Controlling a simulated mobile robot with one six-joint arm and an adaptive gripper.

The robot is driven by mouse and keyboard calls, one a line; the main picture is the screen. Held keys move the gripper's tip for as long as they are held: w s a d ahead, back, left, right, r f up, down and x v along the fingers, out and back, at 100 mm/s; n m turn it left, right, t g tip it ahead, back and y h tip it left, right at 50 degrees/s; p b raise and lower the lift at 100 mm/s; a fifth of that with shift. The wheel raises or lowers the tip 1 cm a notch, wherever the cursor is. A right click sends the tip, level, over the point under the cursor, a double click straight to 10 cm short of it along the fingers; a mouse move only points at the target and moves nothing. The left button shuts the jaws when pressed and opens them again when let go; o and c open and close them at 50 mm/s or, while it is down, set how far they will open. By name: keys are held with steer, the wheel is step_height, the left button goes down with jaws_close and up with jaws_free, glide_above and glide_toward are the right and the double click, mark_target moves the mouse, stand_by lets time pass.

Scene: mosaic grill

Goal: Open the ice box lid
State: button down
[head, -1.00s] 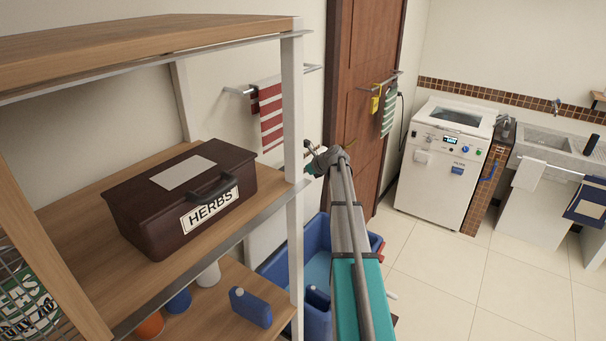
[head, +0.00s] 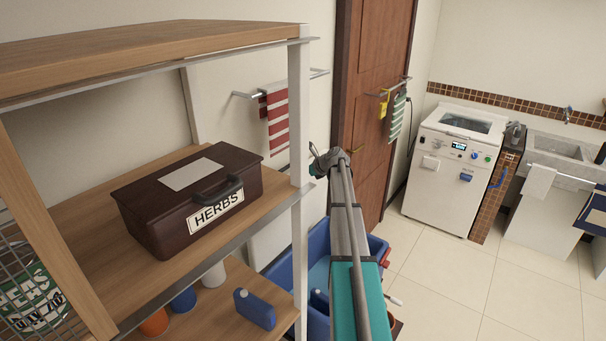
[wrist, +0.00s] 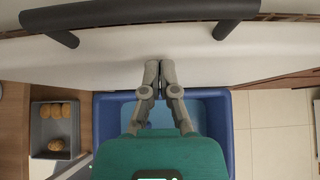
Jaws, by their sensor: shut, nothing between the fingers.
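The blue ice box (head: 376,246) stands on the floor beyond the shelf, partly hidden by the shelf post and my arm. Its light-blue inside shows, and also in the wrist view its blue rim (wrist: 228,130) surrounds an open inside below my gripper. A white panel (wrist: 70,65), seemingly the raised lid, spans the wrist view ahead of the fingers. A dark bar handle (wrist: 140,14) crosses the top of that view. My gripper (wrist: 159,66) is shut and empty, its tips over or close to the white panel; contact cannot be told. In the head view my gripper (head: 314,168) is small.
A shelf unit (head: 240,244) at left holds a brown HERBS box (head: 190,200). Striped towels hang on wall rails. A grey tray (wrist: 56,130) with brown round items sits left of the ice box. Tiled floor at right is clear.

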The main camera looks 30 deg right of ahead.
steer(key=p+v, duration=0.6)
steer(key=v, duration=0.6)
steer(key=shift+s+f+p, duration=0.15)
steer(key=shift+s+p, duration=0.25)
steer(key=shift+s, duration=0.1)
steer(key=shift+d, duration=0.15)
stand_by(0.3)
